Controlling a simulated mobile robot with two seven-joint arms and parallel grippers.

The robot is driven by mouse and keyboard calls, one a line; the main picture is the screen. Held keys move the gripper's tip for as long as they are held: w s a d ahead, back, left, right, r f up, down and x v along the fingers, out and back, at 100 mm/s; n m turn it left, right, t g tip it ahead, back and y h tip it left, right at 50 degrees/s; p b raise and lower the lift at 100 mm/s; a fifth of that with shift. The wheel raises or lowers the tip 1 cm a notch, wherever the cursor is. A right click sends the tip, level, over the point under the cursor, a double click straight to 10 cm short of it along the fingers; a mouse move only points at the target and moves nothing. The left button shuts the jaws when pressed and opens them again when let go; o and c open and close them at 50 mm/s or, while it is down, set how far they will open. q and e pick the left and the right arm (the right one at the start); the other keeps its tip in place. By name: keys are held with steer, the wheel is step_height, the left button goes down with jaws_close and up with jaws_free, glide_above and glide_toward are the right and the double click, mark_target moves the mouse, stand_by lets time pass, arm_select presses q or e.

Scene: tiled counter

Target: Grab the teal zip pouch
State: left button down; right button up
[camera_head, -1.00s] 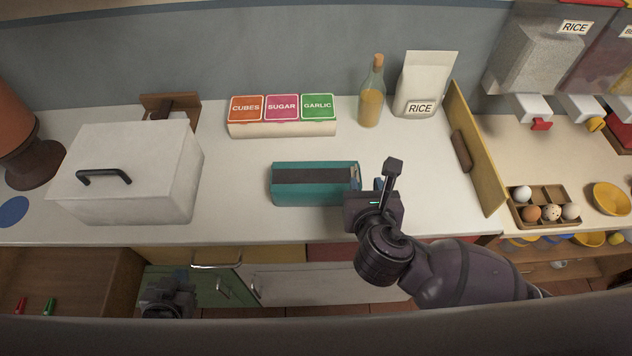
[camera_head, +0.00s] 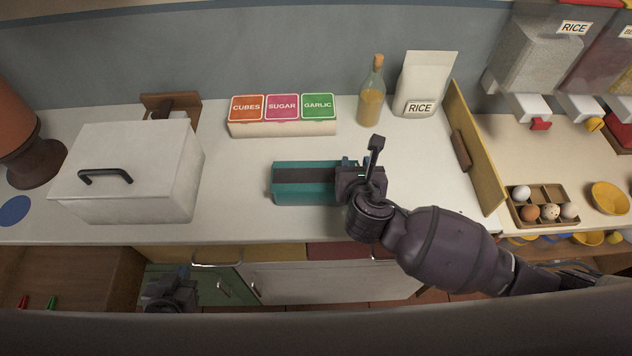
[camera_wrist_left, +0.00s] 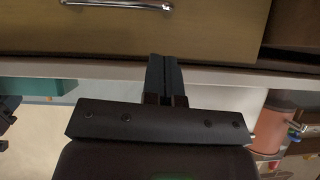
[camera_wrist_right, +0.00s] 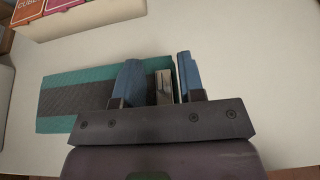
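The teal zip pouch (camera_head: 300,194) lies on the counter, a box-like shape with a dark band along it. Its right end is hidden by my right gripper (camera_head: 356,163) in the head view. In the right wrist view the pouch (camera_wrist_right: 60,121) runs left from my right gripper (camera_wrist_right: 160,80). The blue fingers are apart, one over the pouch and one by its right end, with a silvery end piece between them. I cannot tell whether they touch it. My left gripper (camera_head: 178,274) is low in front of the counter, empty; its fingers look together in the left wrist view (camera_wrist_left: 165,75).
A white lidded box (camera_head: 130,185) stands left of the pouch. Behind are a label box (camera_head: 282,128), an oil bottle (camera_head: 371,100) and a rice bag (camera_head: 424,85). A wooden divider (camera_head: 476,150) stands to the right. Counter around the pouch is clear.

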jaws_close()
